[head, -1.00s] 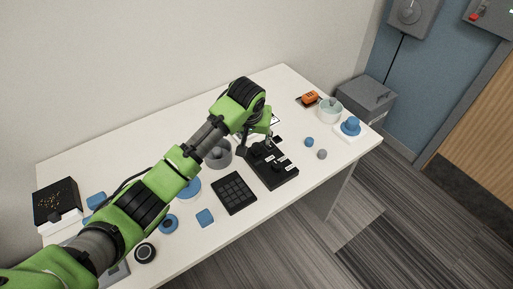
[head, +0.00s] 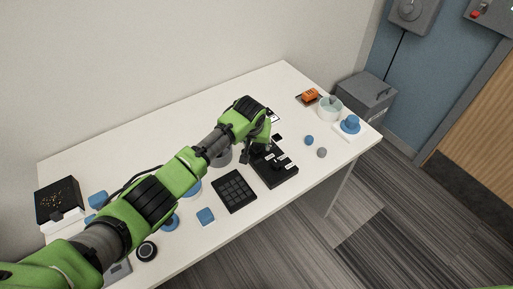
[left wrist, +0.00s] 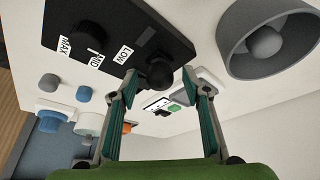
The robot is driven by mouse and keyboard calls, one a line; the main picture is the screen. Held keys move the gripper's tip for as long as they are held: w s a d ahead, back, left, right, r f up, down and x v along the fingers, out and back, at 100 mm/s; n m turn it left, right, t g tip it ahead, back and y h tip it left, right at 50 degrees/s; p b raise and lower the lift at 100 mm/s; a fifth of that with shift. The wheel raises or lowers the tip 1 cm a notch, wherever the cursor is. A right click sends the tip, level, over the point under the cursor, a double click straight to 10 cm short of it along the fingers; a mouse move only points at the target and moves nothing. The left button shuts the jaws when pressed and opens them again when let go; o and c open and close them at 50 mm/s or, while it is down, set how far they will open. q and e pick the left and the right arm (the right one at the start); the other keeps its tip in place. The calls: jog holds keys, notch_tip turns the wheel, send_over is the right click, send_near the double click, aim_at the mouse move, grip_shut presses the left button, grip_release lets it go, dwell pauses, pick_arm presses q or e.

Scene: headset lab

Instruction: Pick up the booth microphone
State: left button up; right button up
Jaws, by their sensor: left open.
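My left gripper (left wrist: 160,80) is open, its two teal-padded fingers on either side of a round black ball-like head (left wrist: 160,73) at the edge of a black panel (left wrist: 108,28). I cannot tell for sure whether this head is the booth microphone, or whether a finger touches it. The panel has a dark knob and white labels MAX, MID and LOW. In the head view my left gripper (head: 252,156) is low at the near-left part of the panel (head: 275,168), and my wrist hides what is between the fingers. My right gripper is not in view.
A grey bowl (left wrist: 235,55) with a ball inside stands close beside the gripper.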

pick_arm(q)
jog(key=c, duration=1.1)
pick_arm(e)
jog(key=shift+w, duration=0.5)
pick_arm(q)
jog(key=shift+w+r, duration=0.1)
jog(key=shift+r, duration=0.05)
jog(key=shift+r, duration=0.25)
notch_tip(320, 180, up, 2)
jog(key=shift+r+b, duration=0.2)
jog(key=shift+b, duration=0.65)
jog(key=s+r, duration=0.3)
jog(key=s, duration=0.1)
jog(key=s+r+b, duration=0.1)
jog(key=s+r, duration=0.2)
jog(key=s, duration=0.2)
jog(key=s+r+b, duration=0.1)
jog(key=s+r, duration=0.2)
jog(key=s, duration=0.2)
jog(key=shift+s+r, duration=0.1)
jog(key=shift+r, duration=0.3)
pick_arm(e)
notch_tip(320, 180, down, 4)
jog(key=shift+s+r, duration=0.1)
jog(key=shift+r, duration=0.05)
